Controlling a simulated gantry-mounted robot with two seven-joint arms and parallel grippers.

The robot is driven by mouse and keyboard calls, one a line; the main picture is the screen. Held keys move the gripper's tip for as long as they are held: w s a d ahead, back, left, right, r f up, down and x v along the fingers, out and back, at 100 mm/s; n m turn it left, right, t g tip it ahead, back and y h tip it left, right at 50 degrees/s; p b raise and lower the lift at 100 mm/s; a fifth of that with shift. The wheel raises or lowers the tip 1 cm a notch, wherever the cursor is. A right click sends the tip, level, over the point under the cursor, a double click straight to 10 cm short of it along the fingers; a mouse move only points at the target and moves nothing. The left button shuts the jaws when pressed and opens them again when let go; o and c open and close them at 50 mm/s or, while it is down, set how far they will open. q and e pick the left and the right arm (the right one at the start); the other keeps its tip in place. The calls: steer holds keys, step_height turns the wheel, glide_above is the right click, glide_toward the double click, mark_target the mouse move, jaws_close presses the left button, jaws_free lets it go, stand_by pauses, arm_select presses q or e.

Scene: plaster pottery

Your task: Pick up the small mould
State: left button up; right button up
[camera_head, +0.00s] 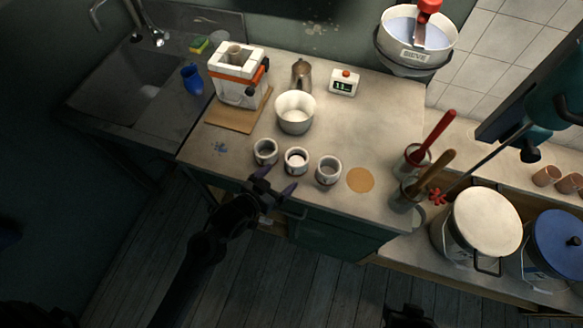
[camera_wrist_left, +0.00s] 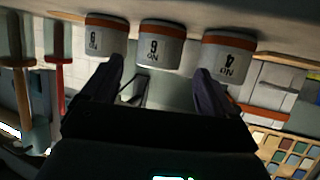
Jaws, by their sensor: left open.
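A white block-shaped mould (camera_head: 233,90) with an orange strap and a round plug on top stands on a wooden board at the worktop's back left. Three small pale cups stand in a row near the front edge: left cup (camera_head: 265,151), middle cup (camera_head: 296,160) and right cup (camera_head: 328,170). They also show upside down in the left wrist view, with the middle cup (camera_wrist_left: 161,45) between my fingertips in the picture. My left gripper (camera_head: 276,182) is open and empty, just in front of the cups. A dark part at the bottom edge looks like my right gripper (camera_head: 407,316); its jaws are unclear.
A white bowl (camera_head: 295,112), a metal jug (camera_head: 301,74) and a timer (camera_head: 344,83) stand behind the cups. Tool pots (camera_head: 405,197) stand at the right front, beyond a tan disc (camera_head: 360,180). A sink (camera_head: 130,85) lies left.

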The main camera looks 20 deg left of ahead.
arm_select(q)
glide_toward(302, 158)
steer(key=shift+x, duration=0.75)
steer(key=shift+b+x, duration=0.5)
steer(key=shift+x, duration=2.3)
steer(key=shift+s+a+f, duration=0.1)
steer(key=shift+f, duration=0.05)
steer(key=shift+c, duration=0.5)
steer(key=c, duration=0.7)
steer(key=shift+c, duration=1)
